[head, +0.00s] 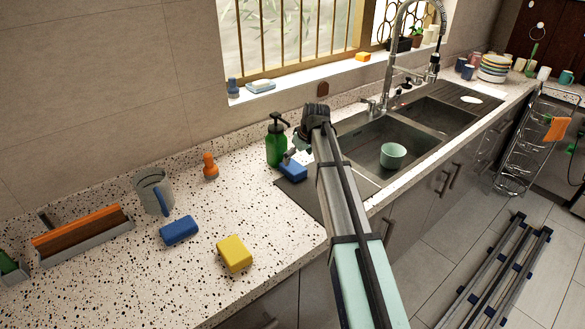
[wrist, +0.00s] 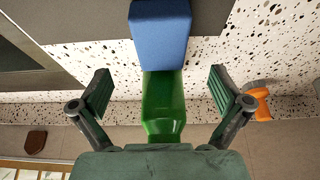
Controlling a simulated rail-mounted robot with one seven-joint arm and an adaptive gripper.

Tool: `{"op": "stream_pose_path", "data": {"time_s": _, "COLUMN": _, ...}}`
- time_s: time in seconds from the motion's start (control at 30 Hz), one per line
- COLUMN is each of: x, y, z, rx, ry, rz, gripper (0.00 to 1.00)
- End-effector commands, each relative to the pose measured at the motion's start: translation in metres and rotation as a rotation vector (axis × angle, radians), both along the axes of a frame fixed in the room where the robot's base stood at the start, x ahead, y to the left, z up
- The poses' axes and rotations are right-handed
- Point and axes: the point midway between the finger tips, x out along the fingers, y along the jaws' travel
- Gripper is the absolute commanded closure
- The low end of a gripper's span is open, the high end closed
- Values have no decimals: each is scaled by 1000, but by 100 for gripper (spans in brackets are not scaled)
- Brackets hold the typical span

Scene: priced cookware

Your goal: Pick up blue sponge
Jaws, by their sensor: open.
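One blue sponge (head: 293,171) lies at the edge of the dark drainboard beside the sink, in front of the green pump bottle (head: 277,141). In the wrist view this sponge (wrist: 160,32) is at the top centre, beyond my fingertips, with the green bottle (wrist: 163,105) below it between the fingers. A second blue sponge (head: 179,231) lies on the speckled counter further left. My gripper (wrist: 161,90) is open, with nothing held.
A double sink (head: 365,150) with a green cup (head: 393,156) is to the right. The tiled wall rises behind.

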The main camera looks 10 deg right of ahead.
Motion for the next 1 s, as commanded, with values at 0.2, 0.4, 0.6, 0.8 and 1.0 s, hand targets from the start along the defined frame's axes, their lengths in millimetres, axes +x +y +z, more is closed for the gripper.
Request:
{"op": "stream_pose_path", "data": {"time_s": 0.2, "x": 6, "y": 3, "z": -15, "rx": 0, "ry": 0, "rz": 0, "gripper": 0}}
{"op": "stream_pose_path", "data": {"time_s": 0.4, "x": 8, "y": 5, "z": -21, "rx": 0, "ry": 0, "rz": 0, "gripper": 0}}
{"op": "stream_pose_path", "data": {"time_s": 0.6, "x": 15, "y": 10, "z": -40, "rx": 0, "ry": 1, "rz": 0, "gripper": 0}}
{"op": "stream_pose_path", "data": {"time_s": 0.8, "x": 22, "y": 13, "z": -61, "rx": 0, "ry": 1, "rz": -1, "gripper": 0}}
{"op": "stream_pose_path", "data": {"time_s": 1.0, "x": 22, "y": 14, "z": -65, "rx": 0, "ry": 0, "rz": -1, "gripper": 0}}
